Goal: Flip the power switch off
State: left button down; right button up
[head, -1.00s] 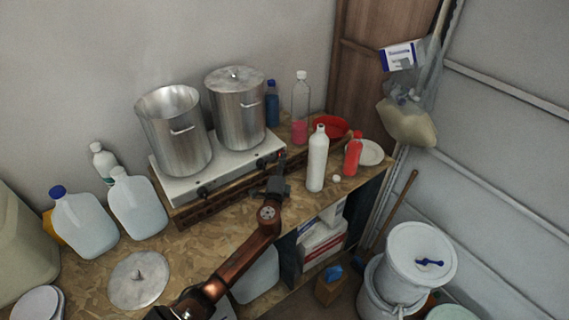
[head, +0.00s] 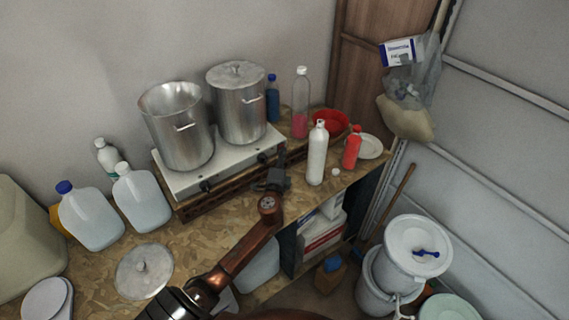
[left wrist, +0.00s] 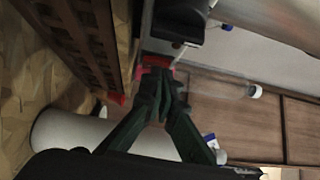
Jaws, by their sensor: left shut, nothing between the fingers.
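The white two-burner stove (head: 180,183) stands on a slatted wooden rack on the bench. A dark control knob (head: 206,187) is on its front left. My left gripper (head: 281,156) is at the stove's front right corner and covers much of that part in the head view. In the left wrist view, my left gripper (left wrist: 157,72) is shut and empty, its fingertips close to a small red part (left wrist: 156,61). I cannot tell whether this is the switch or whether they touch. A black knob (left wrist: 180,22) is just beyond the fingertips. My right gripper is not in view.
Two steel pots (head: 179,128) (head: 238,103) stand on the stove. A white bottle (head: 317,153), a red bottle (head: 352,148) and a red bowl (head: 329,122) stand to the right of my gripper. Water jugs (head: 91,217) stand at the left.

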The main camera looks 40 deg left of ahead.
pick_arm(q)
jog(key=s+d+r, duration=0.1)
jog(key=s+d, duration=0.7)
jog(key=s, duration=0.2)
jog(key=shift+r, duration=0.3)
